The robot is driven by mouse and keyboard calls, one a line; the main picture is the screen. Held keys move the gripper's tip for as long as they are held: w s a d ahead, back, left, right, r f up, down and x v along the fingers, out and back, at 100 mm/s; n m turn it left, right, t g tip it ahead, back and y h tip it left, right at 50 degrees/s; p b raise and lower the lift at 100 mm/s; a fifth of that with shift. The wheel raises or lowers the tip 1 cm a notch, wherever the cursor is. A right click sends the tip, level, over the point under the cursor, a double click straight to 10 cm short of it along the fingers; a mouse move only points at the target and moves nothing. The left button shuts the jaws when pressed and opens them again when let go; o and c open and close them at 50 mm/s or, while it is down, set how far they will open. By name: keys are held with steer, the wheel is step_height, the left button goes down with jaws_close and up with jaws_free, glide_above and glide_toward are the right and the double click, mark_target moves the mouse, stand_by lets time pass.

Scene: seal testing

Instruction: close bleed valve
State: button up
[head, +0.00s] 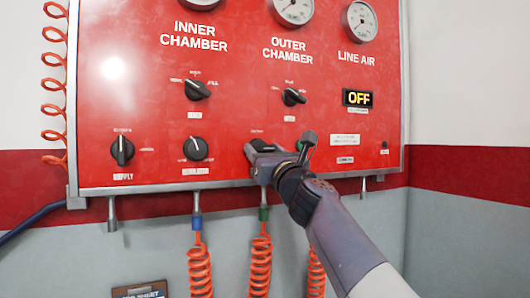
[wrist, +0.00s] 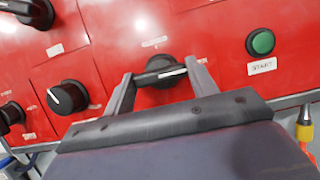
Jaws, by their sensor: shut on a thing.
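My gripper (head: 264,158) is at the lower row of the red panel, below the OUTER CHAMBER label. In the wrist view its two fingers (wrist: 160,78) are shut on the sides of a black rotary knob (wrist: 158,68). The knob's handle bar lies nearly level there, with a white line along it. In the head view the gripper mostly hides this knob. Its small labels are too blurred to read, so I cannot tell whether it is marked as the bleed valve.
Other black knobs are the lower inner knob (head: 195,149), the supply knob (head: 122,150), and the upper knobs (head: 197,89) and (head: 292,97). A green START button (wrist: 260,42) is right of the gripper. Orange coiled hoses (head: 200,270) hang below. The display (head: 357,98) reads OFF.

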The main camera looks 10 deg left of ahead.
steer(key=shift+n+y, duration=0.3)
steer(key=shift+n, duration=0.3)
steer(key=n+g, duration=0.1)
steer(key=n, duration=0.1)
steer(key=n+y, duration=0.1)
steer(key=n, duration=0.1)
steer(key=shift+w+d+g, duration=0.1)
steer(key=shift+d+g, duration=0.05)
steer(key=shift+g, duration=0.25)
steer(key=n+g+y+p, duration=0.1)
steer(key=n, duration=0.2)
steer(key=n+g+y+p, duration=0.1)
steer(key=n+g, duration=0.1)
steer(key=n, duration=0.2)
steer(key=shift+r+n, duration=0.2)
steer(key=shift+n, duration=0.1)
steer(key=n+g+p, duration=0.1)
steer(key=n, duration=0.2)
steer(key=n+g+p, duration=0.2)
steer(key=n, duration=0.2)
steer(key=shift+w+d+r+h+p, duration=0.1)
steer(key=shift+r+h+p, duration=0.05)
steer(key=shift+h+p, duration=0.2)
steer(key=shift+n+g+h+p, duration=0.35)
steer(key=shift+n+g+p, duration=0.25)
steer(key=shift+n, duration=0.6)
steer(key=o, duration=1)
steer(key=shift+d, duration=0.1)
